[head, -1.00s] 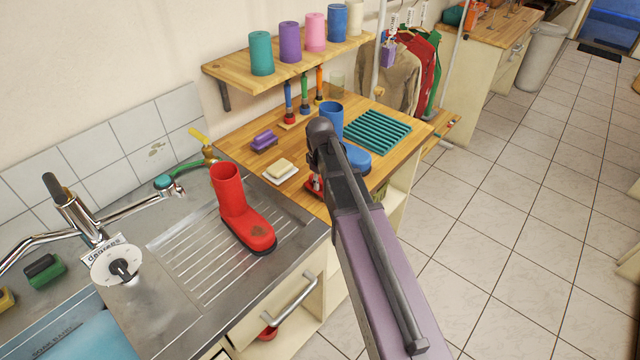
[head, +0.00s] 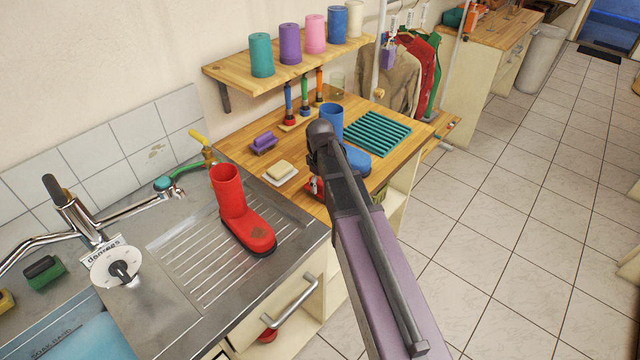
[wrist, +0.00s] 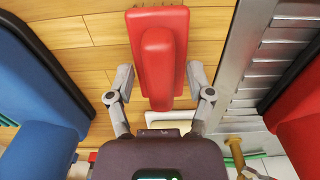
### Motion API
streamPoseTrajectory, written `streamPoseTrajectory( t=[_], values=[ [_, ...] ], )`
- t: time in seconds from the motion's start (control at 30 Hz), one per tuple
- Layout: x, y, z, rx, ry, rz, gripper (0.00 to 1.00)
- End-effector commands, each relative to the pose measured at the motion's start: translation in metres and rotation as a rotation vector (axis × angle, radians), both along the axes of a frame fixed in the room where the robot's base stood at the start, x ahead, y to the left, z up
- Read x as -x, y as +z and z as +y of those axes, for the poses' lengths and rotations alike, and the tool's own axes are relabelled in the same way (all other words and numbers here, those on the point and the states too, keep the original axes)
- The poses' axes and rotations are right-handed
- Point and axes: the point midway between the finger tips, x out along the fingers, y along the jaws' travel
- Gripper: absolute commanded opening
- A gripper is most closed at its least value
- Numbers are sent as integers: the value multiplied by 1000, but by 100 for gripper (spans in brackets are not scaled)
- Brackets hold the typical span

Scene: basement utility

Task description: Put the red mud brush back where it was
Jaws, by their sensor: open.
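The red mud brush (wrist: 158,55) lies on the wooden counter in the wrist view, its narrow raised grip facing me. My gripper (wrist: 158,80) is open, with one finger on each side of the brush. Small gaps seem to show between fingers and brush. In the head view, only a bit of the red brush (head: 315,187) shows beside my arm, which hides the rest and my fingers.
A red boot (head: 232,190) with a brown dirt patch stands on the metal drainboard (head: 180,245). A blue boot (head: 330,118) stands on the counter behind my arm. A soap dish (head: 281,173), purple brush (head: 264,142) and teal mat (head: 375,133) are nearby. A shelf overhangs.

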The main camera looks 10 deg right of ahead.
Motion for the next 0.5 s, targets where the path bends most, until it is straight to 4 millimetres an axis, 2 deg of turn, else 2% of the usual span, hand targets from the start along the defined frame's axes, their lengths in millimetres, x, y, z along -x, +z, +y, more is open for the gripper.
streamPoseTrajectory(
  t=[0.5],
  values=[
    [0, 35, 0, 0, 0, 0, 68]
  ],
)
